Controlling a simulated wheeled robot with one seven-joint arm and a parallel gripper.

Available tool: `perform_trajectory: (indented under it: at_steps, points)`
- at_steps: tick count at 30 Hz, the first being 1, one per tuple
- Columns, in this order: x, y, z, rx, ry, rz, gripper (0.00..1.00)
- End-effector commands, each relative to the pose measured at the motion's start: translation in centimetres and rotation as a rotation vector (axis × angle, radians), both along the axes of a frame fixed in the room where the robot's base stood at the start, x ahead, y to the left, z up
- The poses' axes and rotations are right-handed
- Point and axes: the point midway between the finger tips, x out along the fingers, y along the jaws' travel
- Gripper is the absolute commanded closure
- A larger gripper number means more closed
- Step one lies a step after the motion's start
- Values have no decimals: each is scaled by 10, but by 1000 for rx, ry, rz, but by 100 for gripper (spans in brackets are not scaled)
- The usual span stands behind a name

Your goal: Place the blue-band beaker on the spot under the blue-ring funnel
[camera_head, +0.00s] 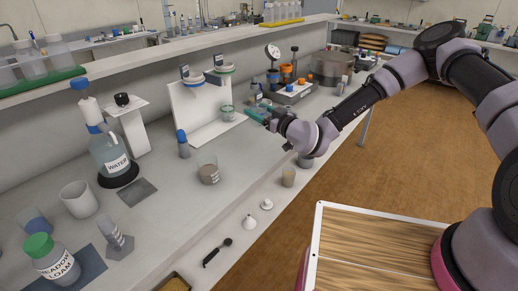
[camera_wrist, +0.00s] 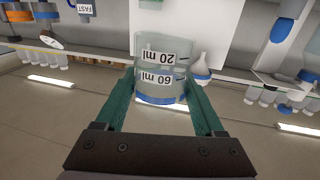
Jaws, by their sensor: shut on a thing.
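My gripper (camera_head: 252,110) is shut on the blue-band beaker (camera_wrist: 160,68), a clear beaker with volume marks that sits between its green fingers in the wrist view. That view is upside down, and the band lies near the rim. In the head view the held beaker is hard to make out among the fingers. A white funnel stand (camera_head: 188,112) rises left of my gripper, with the blue-ring funnel (camera_head: 193,79) at left and a green-ring funnel (camera_head: 225,69) at right. The spot under the blue-ring funnel is hard to make out.
A clear beaker with a greenish band (camera_head: 228,113) stands by the stand's right end. A blue-capped bottle (camera_head: 183,144) and a beaker of grey liquid (camera_head: 208,170) stand in front of it.

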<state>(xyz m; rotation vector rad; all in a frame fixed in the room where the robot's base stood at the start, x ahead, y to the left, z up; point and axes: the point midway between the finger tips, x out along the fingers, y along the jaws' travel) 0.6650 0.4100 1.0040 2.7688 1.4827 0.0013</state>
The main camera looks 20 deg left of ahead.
Motion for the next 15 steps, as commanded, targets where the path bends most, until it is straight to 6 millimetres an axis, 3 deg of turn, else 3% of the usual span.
perform_trajectory:
  at_steps: [8,15]
  points:
    - [1,-1,-8,0,2,-2,96]
    - [1,-1,-46,0,4,-3,96]
